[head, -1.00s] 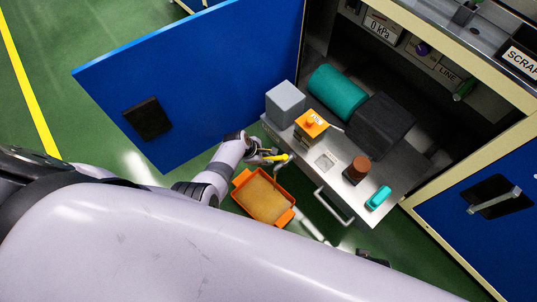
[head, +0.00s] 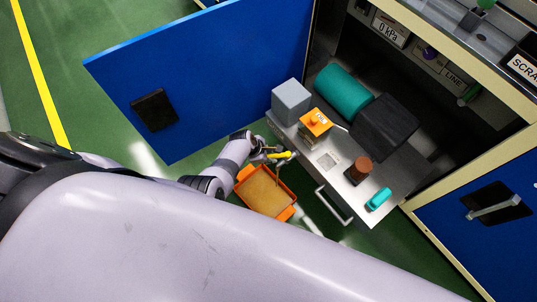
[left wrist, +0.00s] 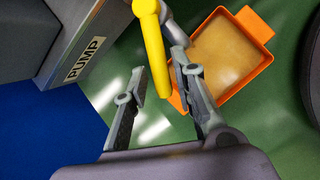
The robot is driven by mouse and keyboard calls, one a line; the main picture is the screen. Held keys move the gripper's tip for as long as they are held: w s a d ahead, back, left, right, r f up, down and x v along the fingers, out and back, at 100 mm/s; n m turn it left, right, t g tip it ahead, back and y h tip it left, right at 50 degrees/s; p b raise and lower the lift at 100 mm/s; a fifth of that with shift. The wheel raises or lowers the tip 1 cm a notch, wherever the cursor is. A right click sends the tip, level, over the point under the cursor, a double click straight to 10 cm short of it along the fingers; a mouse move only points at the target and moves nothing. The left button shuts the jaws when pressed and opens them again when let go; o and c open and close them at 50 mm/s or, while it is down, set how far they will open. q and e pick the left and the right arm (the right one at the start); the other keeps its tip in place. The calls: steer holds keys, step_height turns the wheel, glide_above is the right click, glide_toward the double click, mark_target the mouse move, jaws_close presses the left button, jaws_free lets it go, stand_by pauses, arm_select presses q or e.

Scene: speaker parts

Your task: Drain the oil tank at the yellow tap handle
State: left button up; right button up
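The yellow tap handle (head: 281,155) is at the front edge of the steel shelf in the head view. In the left wrist view the yellow handle (left wrist: 154,45) reaches down between the fingers of my left gripper (left wrist: 158,68). The fingers are apart, with a visible gap on the left side of the handle; contact on the right is unclear. In the head view my left gripper (head: 266,152) is at the handle. An orange tray (head: 242,192) with a tan inside is on the floor below. The oil tank is not clearly identifiable. My right gripper is not visible.
On the shelf (head: 325,160) are a grey block (head: 290,101), an orange box (head: 315,122), a brown cylinder (head: 359,168) and a teal piece (head: 379,199). A teal cylinder (head: 343,90) and dark block (head: 384,127) lie behind. An open blue door (head: 215,75) stands left.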

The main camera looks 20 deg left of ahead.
arm_select(q)
steer(key=shift+o, duration=0.9)
steer(key=shift+r, duration=0.1)
steer(key=v, duration=1.2)
